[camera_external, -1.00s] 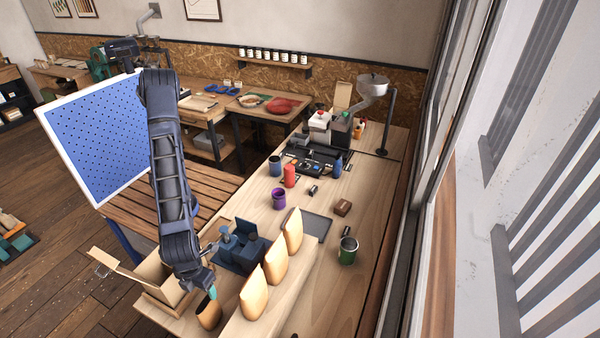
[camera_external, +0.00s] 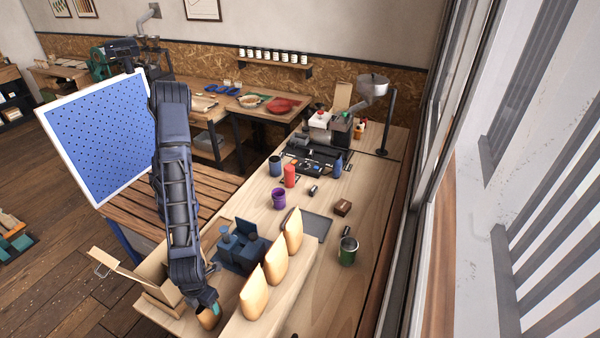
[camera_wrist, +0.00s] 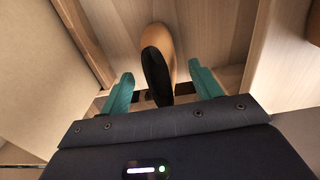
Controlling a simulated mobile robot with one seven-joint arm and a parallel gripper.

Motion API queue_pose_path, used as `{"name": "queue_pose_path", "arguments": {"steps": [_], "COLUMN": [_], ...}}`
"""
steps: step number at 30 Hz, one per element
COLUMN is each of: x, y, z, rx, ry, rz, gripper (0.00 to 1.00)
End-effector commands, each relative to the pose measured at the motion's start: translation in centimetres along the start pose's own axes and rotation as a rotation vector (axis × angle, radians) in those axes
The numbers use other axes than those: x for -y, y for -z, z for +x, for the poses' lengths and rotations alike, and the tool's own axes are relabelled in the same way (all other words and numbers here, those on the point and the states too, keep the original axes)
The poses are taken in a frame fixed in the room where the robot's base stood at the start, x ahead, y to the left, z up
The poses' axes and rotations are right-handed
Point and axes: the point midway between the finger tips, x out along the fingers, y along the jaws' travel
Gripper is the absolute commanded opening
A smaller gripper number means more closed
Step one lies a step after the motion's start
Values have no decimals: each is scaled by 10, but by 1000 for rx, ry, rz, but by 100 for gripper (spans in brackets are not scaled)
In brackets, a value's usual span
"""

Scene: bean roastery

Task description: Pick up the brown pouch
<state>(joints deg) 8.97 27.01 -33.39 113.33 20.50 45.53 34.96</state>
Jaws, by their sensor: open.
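The brown pouch (camera_external: 207,317) stands on the near left end of the wooden bench, partly hidden by my gripper (camera_external: 214,305). My gripper (camera_wrist: 163,88) is open there, with one teal finger on each side of the pouch's line. The pouch lies between and slightly beyond the fingertips. I see a gap on both sides, and cannot tell any contact.
Several tan pouches (camera_external: 276,266) stand in a row on a pale raised ledge (camera_external: 265,318) just right. An open cardboard box (camera_external: 150,275) stands close left. A dark blue device (camera_external: 242,250) stands behind. A green cup (camera_external: 347,252) and purple cup (camera_external: 279,198) stand farther off.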

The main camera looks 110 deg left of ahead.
Motion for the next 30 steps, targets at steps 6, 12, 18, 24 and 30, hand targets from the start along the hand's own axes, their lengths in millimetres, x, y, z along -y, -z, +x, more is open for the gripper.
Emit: {"name": "queue_pose_path", "arguments": {"steps": [6,12,18,24,30], "x": [0,0,0,0,0], "y": [0,0,0,0,0], "z": [24,24,24,23,22], "rx": [-1,-2,-2,-2,-2], "ry": [-1,0,0,0,0], "rz": [0,0,0,0,0], "gripper": [64,64,24,5,5]}}
